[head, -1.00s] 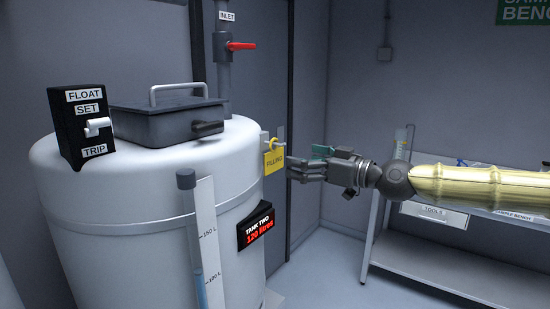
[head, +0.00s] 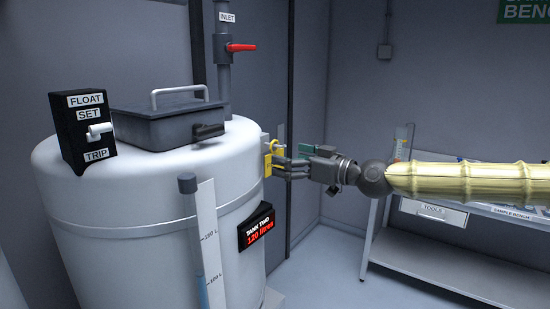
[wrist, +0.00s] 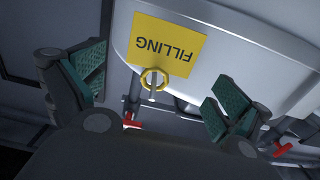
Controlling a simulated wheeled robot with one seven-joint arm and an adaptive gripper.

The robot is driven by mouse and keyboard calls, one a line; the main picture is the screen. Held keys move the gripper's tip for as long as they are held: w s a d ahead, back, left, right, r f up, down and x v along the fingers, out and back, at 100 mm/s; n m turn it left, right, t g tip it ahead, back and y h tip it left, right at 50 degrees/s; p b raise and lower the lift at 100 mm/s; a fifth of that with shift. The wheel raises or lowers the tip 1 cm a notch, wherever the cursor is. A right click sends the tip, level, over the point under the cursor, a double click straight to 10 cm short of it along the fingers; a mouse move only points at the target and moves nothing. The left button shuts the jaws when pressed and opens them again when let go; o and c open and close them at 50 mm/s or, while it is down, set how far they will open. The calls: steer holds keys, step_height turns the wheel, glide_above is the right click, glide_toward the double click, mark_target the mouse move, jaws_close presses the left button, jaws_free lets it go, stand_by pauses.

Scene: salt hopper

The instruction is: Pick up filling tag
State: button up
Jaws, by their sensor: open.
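The yellow filling tag (head: 268,165) hangs at the right side of the white tank, mostly hidden behind my gripper's fingers in the head view. In the wrist view the filling tag (wrist: 166,45) shows upside down, with its yellow ring (wrist: 154,80) around a pale peg. My gripper (head: 276,163) is at the tag in the head view. In the wrist view my gripper (wrist: 152,92) is open, with green finger pads on both sides of the ring and tag. I cannot tell whether a finger touches the tag.
The white tank (head: 130,220) has a black float box (head: 82,132), a dark lid (head: 165,120) and a level gauge (head: 205,240). A red-handled inlet valve (head: 240,47) is above. A bench (head: 440,270) stands at right; floor between is clear.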

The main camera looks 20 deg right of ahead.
steer(key=shift+p+x, duration=0.85)
steer(key=shift+x, duration=1)
steer(key=shift+d, duration=0.15)
steer(key=c, duration=0.9)
